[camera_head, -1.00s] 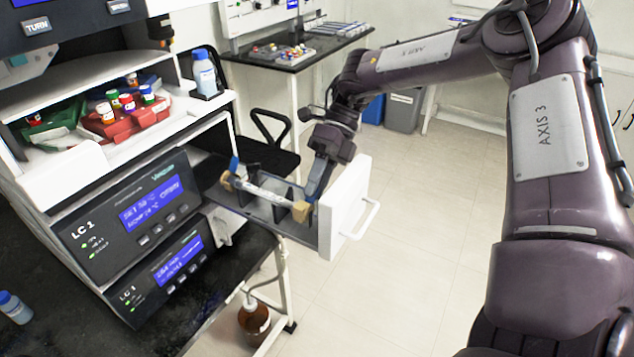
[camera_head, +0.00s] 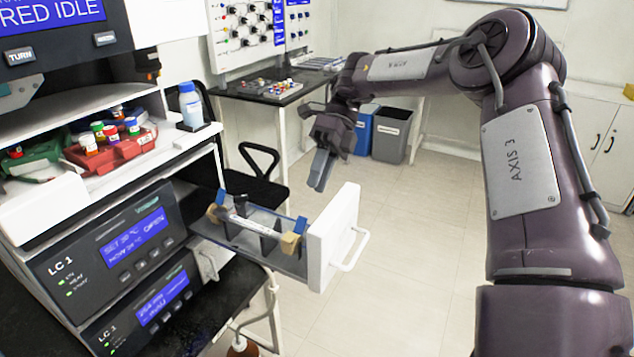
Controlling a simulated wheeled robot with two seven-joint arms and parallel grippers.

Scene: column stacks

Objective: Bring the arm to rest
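My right gripper (camera_head: 322,170) hangs in the air above and behind the white front of an open drawer. Its blue-grey fingers point down and appear close together, but I cannot tell if there is a gap between them. Nothing shows held in it. The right arm (camera_head: 515,165) comes in from the right side. The open drawer (camera_head: 335,235) holds a pale column (camera_head: 255,226) lying lengthwise, with tan end pieces and blue clips at both ends. The gripper is apart from the column and the drawer. My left gripper is not in view.
The instrument stack (camera_head: 110,255) with lit displays stands at the left. A red tray of vials (camera_head: 115,152) and a capped bottle (camera_head: 190,105) sit on top. A black chair (camera_head: 258,175), a side bench (camera_head: 265,88) and bins (camera_head: 390,135) stand behind. The floor at right is clear.

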